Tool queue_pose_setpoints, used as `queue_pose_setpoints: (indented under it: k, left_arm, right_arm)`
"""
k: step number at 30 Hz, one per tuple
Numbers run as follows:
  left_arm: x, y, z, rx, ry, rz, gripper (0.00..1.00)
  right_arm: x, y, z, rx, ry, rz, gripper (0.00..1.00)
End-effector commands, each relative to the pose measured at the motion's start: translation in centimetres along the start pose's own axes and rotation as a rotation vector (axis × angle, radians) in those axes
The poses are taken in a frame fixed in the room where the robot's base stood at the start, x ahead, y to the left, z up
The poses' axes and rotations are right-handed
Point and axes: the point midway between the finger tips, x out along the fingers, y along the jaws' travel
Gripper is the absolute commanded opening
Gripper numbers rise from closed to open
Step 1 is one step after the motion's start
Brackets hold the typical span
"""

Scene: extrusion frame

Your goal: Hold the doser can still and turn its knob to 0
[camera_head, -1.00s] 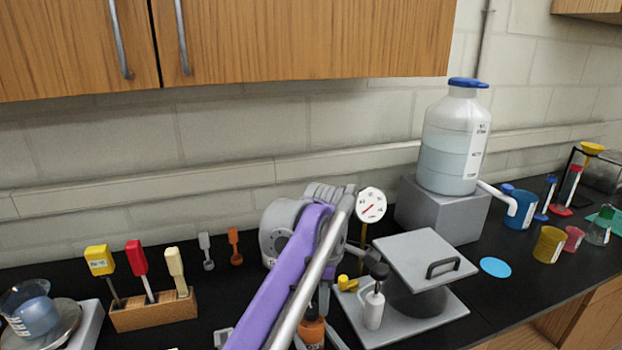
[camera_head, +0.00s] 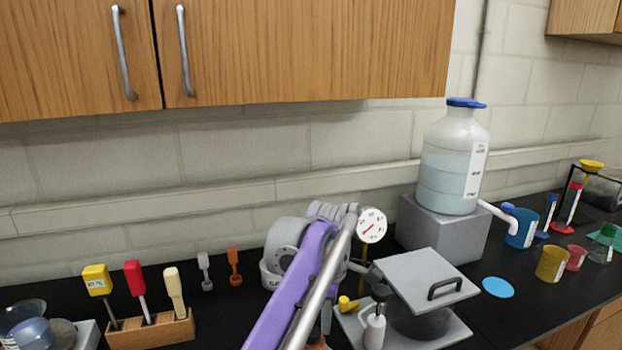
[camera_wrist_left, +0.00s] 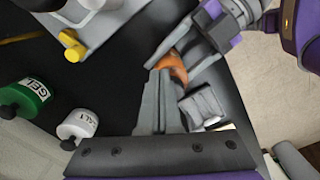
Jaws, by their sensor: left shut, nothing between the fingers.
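An orange rounded body, which may be the doser can, shows in the left wrist view (camera_wrist_left: 172,66), largely hidden by grey fingers. Only a sliver of orange (camera_head: 316,345) shows at the bottom of the head view, under my arm. No knob or scale on it can be read. My left gripper (camera_wrist_left: 160,100) is shut and empty, its fingertips close to the orange body; contact cannot be told. Its arm covers much of this spot in the head view. My right gripper (camera_wrist_left: 192,42) comes in from the upper right of the wrist view, beside the orange body; its jaw opening is unclear.
A grey hinged-plate device (camera_head: 425,275) and a white dial (camera_head: 371,225) stand right of my arm. A wooden rack (camera_head: 150,331) with coloured-handled tools is left. GEL (camera_wrist_left: 28,95) and SALT (camera_wrist_left: 80,124) bottles stand near the left gripper. A big bottle (camera_head: 452,165) stands behind.

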Motion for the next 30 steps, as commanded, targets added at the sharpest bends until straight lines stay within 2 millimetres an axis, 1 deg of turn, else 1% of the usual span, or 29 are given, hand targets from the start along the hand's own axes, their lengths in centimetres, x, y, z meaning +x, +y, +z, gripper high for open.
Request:
queue_pose_setpoints:
  k: [4,15,18,28,30]
  left_arm:
    - [-0.6,0.1,0.2,0.001,-0.001,0.0,0.0]
    - [-5.0,0.1,0.2,0.001,-0.003,0.0,0.0]
    - [-5.7,0.1,0.2,0.0,-0.003,0.0,0.0]
    - [-6.0,0.0,0.2,0.0,-0.003,0.0,0.0]
    - [-6.2,-0.4,0.2,0.001,-0.003,0.0,0.0]
  right_arm:
    - [0.0,0.0,0.0,-0.002,0.0,0.0,0.06]
    - [0.0,-0.1,0.0,-0.003,0.0,-0.002,0.06]
    - [0.0,-0.1,0.0,-0.003,0.0,-0.002,0.06]
    - [0.0,-0.1,0.0,-0.003,0.0,-0.002,0.06]
    - [0.0,-0.1,0.0,-0.003,0.0,-0.003,0.06]
